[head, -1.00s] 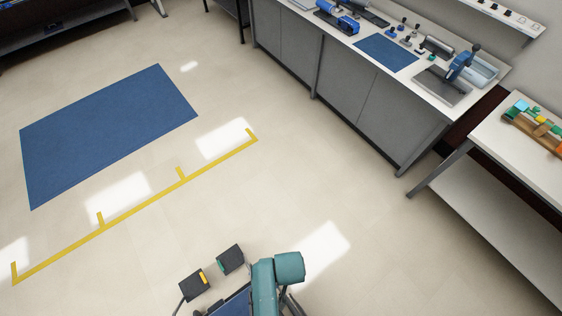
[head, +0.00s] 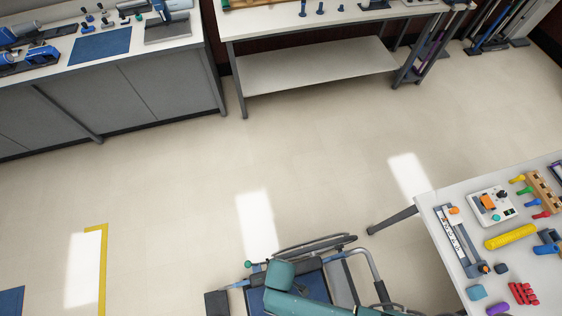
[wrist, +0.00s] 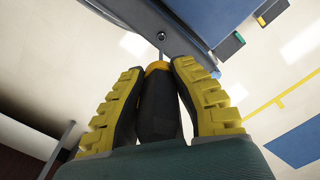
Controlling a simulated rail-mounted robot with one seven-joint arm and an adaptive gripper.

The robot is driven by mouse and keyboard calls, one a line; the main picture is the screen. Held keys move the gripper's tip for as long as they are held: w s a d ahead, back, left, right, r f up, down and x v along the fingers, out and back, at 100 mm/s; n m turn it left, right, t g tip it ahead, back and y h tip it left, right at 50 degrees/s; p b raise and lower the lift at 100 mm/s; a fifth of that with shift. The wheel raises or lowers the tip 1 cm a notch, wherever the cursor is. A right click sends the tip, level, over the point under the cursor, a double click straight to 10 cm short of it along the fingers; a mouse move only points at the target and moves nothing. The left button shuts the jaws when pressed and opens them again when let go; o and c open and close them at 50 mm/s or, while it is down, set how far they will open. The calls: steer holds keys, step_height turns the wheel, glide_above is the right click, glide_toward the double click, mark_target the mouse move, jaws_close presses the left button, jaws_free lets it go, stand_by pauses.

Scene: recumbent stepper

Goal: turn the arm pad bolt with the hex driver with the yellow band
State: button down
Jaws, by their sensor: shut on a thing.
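In the wrist view my gripper (wrist: 157,70) is shut on the hex driver (wrist: 158,115), with a yellow-padded finger on each side of its black handle. The driver's yellow band (wrist: 158,67) shows at the far end of the handle, between the fingertips. Its thin shaft points up the picture toward a small dark round bolt (wrist: 162,35) on a grey metal part of the stepper. I cannot tell whether the tip is seated in the bolt. In the head view the stepper's blue seat (head: 312,296) shows at the bottom; the driver and gripper cannot be made out there.
A white table (head: 442,262) with small coloured items stands at the right of the head view. A grey workbench (head: 150,90) and a shelved table (head: 300,75) stand at the back. The floor between them is clear.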

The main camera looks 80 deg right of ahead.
steer(key=shift+f+b, duration=1.7)
steer(key=shift+f, duration=0.95)
steer(key=shift+f, duration=0.5)
steer(key=m+p, duration=0.1)
steer(key=m, duration=0.3)
steer(key=shift+a+r+m, duration=0.1)
steer(key=shift+a+m, duration=0.05)
steer(key=shift+m, duration=0.15)
steer(key=m+p, duration=0.1)
steer(key=m, duration=0.5)
steer(key=m+p, duration=0.1)
steer(key=m, duration=0.5)
steer(key=shift+w+m, duration=0.1)
steer(key=shift+m, duration=0.3)
steer(key=m, duration=0.5)
steer(key=shift+f+m+p, duration=0.2)
steer(key=shift+m+p, duration=0.1)
steer(key=shift+m, duration=0.1)
step_height(320, 180, up, 6)
steer(key=p, duration=0.5)
steer(key=shift+w+p, duration=0.1)
steer(key=shift+p, duration=0.3)
steer(key=shift+r+p, duration=1.55)
steer(key=shift+r, duration=0.05)
